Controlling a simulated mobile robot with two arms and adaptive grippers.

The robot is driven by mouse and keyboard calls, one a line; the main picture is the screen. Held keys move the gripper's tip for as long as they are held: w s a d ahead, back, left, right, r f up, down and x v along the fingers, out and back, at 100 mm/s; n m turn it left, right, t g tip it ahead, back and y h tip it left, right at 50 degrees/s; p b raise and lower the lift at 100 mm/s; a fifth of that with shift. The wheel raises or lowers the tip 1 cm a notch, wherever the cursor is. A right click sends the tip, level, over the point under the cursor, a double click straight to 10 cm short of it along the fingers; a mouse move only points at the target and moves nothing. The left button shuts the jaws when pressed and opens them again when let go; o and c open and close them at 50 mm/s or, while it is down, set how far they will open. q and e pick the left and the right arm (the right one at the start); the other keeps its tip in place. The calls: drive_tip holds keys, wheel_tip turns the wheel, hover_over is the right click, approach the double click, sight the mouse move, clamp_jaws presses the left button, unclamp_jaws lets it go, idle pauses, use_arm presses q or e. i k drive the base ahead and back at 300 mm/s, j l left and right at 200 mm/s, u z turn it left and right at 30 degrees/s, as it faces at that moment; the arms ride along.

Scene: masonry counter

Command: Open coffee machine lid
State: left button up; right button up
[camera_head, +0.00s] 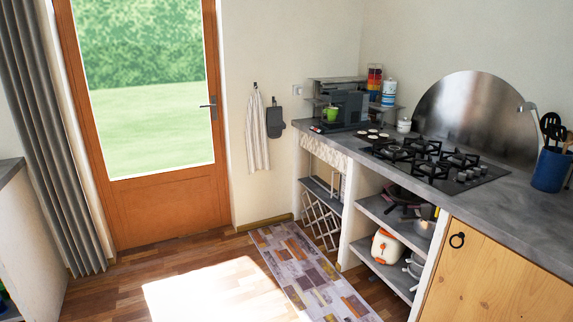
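The coffee machine (349,107) is dark grey and boxy. It stands at the far end of the grey counter, near the back corner. A green cup (332,114) sits at its front left. Its lid is too small and dark to tell whether it is open or shut. Neither of my grippers shows in the head view.
The counter (425,187) runs along the right wall with a gas hob (435,160) on it. A blue utensil pot (550,170) stands at the right. A patterned rug (312,275) lies before the counter. The wooden floor (190,255) at the left is clear.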

sight(335, 91)
drive_tip(key=i+l, duration=0.2)
drive_tip(key=i, duration=0.6)
drive_tip(key=i+l+z, duration=0.15)
drive_tip(key=i, duration=0.65)
drive_tip(key=i+l, duration=0.25)
drive_tip(key=i, duration=0.55)
drive_tip(key=z, duration=0.05)
